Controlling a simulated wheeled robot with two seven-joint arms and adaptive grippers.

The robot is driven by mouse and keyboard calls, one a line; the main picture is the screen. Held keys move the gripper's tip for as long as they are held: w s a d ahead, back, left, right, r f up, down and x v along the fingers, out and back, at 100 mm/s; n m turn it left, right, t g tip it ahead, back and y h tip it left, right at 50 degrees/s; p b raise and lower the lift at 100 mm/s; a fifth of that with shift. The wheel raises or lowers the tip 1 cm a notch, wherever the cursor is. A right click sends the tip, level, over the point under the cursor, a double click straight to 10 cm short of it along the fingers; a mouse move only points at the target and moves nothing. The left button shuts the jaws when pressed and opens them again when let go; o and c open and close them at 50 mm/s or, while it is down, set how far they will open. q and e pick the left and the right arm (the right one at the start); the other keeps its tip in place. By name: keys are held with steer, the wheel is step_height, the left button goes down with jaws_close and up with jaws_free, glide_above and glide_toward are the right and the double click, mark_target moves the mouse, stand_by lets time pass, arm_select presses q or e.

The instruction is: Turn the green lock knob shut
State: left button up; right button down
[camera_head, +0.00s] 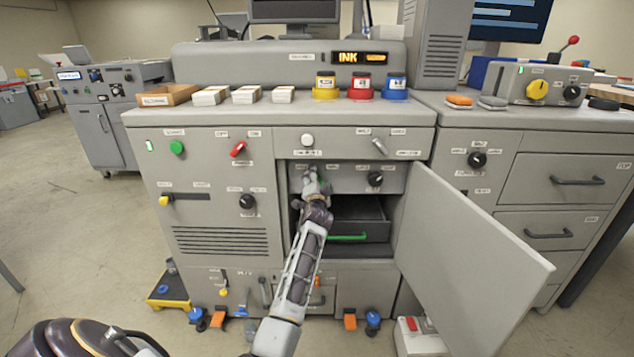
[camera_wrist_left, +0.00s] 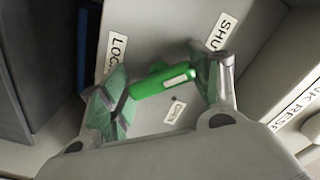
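The green lock knob (camera_wrist_left: 163,82) shows in the left wrist view as a bar with a white mark near its right end. It sits on a grey panel (camera_wrist_left: 160,35) between a partly hidden label starting "LOC", one starting "SHU", and a small tag below. My left gripper (camera_wrist_left: 163,88) has its green-padded fingers apart, one at each end of the bar. Whether they press on it I cannot tell. In the head view my left gripper (camera_head: 318,187) is at the panel inside the open bay and largely hides the knob. My right gripper is not in view.
A grey door (camera_head: 470,260) stands swung open to the right of the bay. Below the panel is a dark drawer with a green handle (camera_head: 347,237). A black knob (camera_head: 375,179) is right of my gripper. Pedals and a yellow step (camera_head: 168,302) stand on the floor.

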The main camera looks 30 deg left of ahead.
arm_select(q)
steer(key=o, duration=0.3)
stand_by(0.4)
